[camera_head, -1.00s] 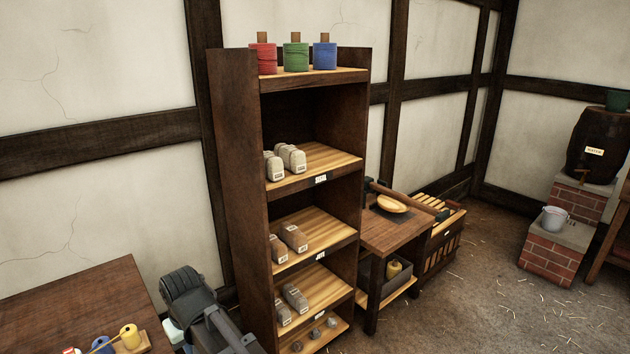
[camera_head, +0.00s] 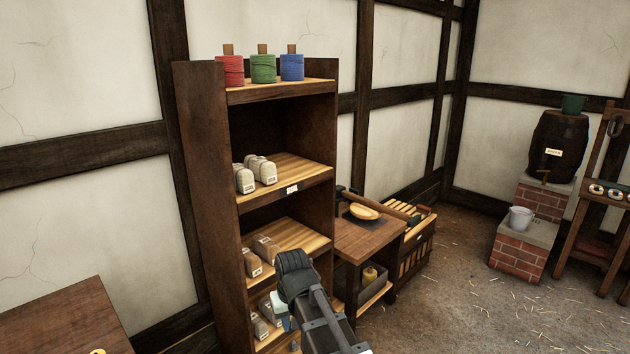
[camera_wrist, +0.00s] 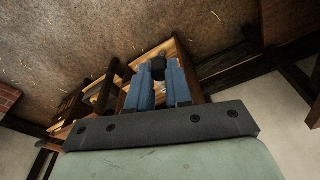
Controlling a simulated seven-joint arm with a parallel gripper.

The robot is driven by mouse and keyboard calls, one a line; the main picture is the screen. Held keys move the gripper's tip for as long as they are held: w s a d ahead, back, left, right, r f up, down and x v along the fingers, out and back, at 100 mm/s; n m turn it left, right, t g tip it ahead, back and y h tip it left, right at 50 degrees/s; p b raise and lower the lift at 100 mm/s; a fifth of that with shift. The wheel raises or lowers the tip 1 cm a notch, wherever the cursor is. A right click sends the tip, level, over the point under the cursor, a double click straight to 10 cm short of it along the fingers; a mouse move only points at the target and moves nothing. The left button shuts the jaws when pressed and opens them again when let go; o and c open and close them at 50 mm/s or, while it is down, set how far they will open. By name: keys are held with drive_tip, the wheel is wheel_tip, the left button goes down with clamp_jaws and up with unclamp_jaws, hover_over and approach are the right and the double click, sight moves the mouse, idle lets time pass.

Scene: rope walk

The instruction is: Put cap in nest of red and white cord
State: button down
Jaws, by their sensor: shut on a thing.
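My gripper (camera_wrist: 158,82) shows in the wrist view with its two blue fingers closed around a small dark thing (camera_wrist: 158,68). This may be the cap, but its shape is too small and dark to tell. In the head view my arm reaches in front of the lower shelves, and the pale hand hides most of what it holds. Several small round coils (camera_head: 597,188) with pale and dark parts lie on a bench at the right edge. I cannot tell whether one is the red and white nest.
A tall shelf unit (camera_head: 205,200) holds red, green and blue spools on top and wrapped bundles below. A low table (camera_head: 365,238) with a yellow dish (camera_head: 364,212) and a slatted crate (camera_head: 416,255) stand to its right. A bucket (camera_head: 521,217) sits on bricks. Open floor lies front right.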

drive_tip(key=w+d+m, duration=0.2)
drive_tip(key=d, duration=0.9)
drive_tip(key=w+d+m, duration=0.2)
drive_tip(key=d, duration=1)
drive_tip(key=shift+h, duration=0.3)
drive_tip(key=shift+w+f, duration=0.1)
